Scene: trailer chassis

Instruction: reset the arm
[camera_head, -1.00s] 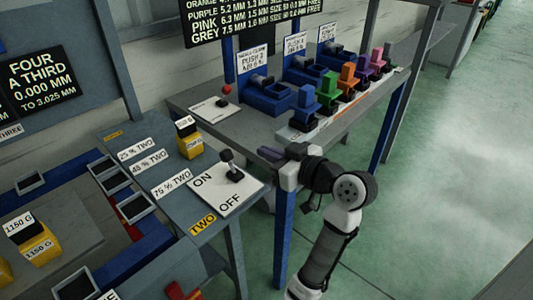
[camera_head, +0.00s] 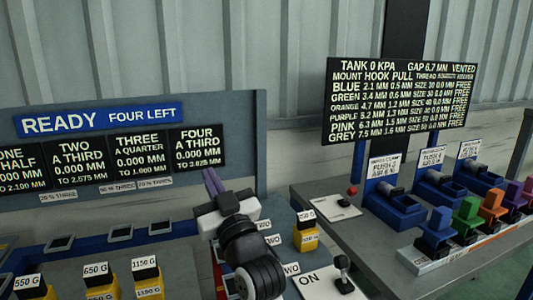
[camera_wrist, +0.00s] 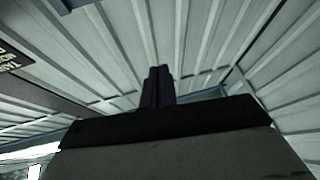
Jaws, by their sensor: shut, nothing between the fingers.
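My gripper (camera_head: 212,182) is raised in the lower middle of the head view, pointing up and away, in front of the grey back panel. Its two dark fingers are together with nothing between them. In the wrist view the shut fingers (camera_wrist: 158,86) point towards the ribbed wall or ceiling, and nothing is near their tips. My gripper touches no object that I can see. My arm hides part of the bench with the percentage labels.
Yellow weights (camera_head: 148,280) stand at lower left, another (camera_head: 306,236) right of my arm. An ON switch lever (camera_head: 342,270) is at the bottom. Coloured mounts (camera_head: 437,232) and blue fixtures (camera_head: 395,205) line the right bench. Display boards (camera_head: 400,100) hang behind. Space above my gripper is clear.

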